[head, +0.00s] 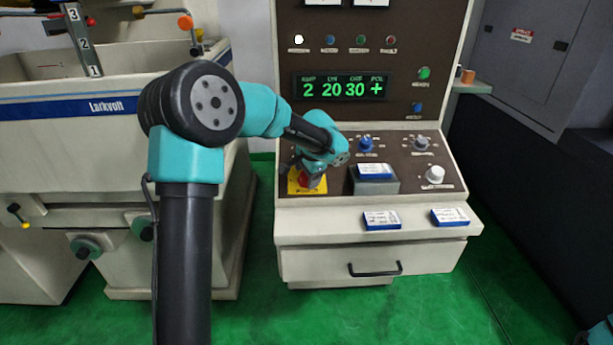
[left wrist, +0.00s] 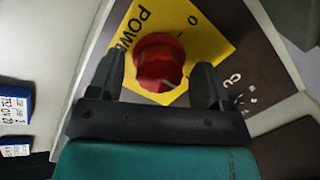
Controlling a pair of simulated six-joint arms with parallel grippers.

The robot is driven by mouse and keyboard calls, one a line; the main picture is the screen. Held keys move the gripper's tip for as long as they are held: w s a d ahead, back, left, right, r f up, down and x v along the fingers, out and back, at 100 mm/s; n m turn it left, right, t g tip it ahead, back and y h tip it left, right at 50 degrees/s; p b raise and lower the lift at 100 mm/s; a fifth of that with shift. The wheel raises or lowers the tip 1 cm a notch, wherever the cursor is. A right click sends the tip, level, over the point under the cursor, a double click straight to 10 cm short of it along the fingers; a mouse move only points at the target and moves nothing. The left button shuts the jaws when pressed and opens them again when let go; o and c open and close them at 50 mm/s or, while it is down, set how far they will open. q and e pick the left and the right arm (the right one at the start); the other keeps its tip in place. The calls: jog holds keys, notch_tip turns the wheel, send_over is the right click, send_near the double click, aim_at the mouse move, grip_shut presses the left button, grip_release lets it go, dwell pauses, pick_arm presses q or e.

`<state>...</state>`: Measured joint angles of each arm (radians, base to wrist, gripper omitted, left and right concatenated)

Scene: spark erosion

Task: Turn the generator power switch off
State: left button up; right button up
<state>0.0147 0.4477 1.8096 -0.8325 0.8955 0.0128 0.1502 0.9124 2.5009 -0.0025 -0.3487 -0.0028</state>
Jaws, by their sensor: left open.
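The power switch is a red rotary knob (left wrist: 158,62) on a yellow plate (left wrist: 215,45) lettered "POWE…", with a 0 mark and a short line on the plate. In the head view the yellow plate (head: 293,186) sits at the left of the generator's sloping panel, and the knob is mostly hidden by my gripper. My left gripper (head: 312,174) is over the plate. In the left wrist view its two open fingers (left wrist: 160,80) stand either side of the knob, with gaps showing. Whether the fingertips reach down around the knob is unclear. My right gripper is not in view.
A display (head: 343,87) reads 2, 20, 30, +. Two more boxes (head: 382,220) (head: 450,216) lie on the front ledge. A Larkvolt machine (head: 60,125) stands left.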

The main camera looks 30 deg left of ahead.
pick_arm(q)
jog(key=shift+a+f, duration=0.1)
jog(key=shift+f, duration=0.35)
jog(key=c, duration=0.9)
